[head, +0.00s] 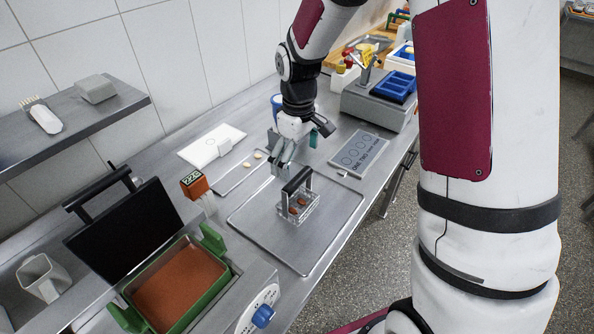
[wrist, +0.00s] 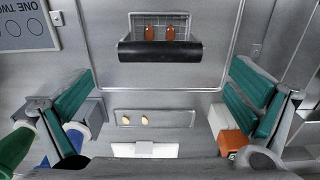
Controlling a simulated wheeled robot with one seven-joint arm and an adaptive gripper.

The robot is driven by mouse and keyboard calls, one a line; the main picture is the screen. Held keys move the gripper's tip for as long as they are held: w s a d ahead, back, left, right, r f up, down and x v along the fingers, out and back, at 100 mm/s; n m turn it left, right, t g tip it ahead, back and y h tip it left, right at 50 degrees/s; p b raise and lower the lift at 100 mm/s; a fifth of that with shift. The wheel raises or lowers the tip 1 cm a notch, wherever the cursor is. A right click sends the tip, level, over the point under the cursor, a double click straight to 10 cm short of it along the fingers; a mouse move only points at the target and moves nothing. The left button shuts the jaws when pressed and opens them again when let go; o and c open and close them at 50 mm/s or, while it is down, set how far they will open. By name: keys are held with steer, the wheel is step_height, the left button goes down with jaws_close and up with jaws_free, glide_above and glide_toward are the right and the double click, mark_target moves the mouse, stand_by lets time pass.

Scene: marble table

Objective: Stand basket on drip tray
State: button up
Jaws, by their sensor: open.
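The basket (head: 298,207) is a small wire basket with a black handle bar and two brown pieces inside. It stands upright on the large flat metal tray (head: 322,243), which I take to be the drip tray, near its back edge. In the wrist view the basket (wrist: 162,32) is at the top centre, within the rim of the tray (wrist: 150,89). My gripper (head: 282,164) is just behind the basket in the head view. Its teal-padded fingers (wrist: 157,105) are wide apart with nothing between them, and the basket is clear of them.
A narrow plate (head: 238,177) with two pale pieces lies behind the tray. An orange timer (head: 194,184) stands to the left. A green-handled fryer (head: 178,285) with brown contents and a raised black lid is front left. A grey sign (head: 360,153) lies right. The tray's front is bare.

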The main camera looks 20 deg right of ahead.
steer(key=shift+r, duration=0.35)
steer(key=s+r+m+t, duration=0.5)
steer(key=s+r+m, duration=0.1)
steer(key=s+r, duration=1.5)
steer(key=shift+s+m+t, duration=0.3)
steer(key=shift+s+m, duration=0.1)
steer(key=shift+s, duration=0.6)
steer(key=shift+r, duration=0.1)
steer(key=shift+c, duration=0.6)
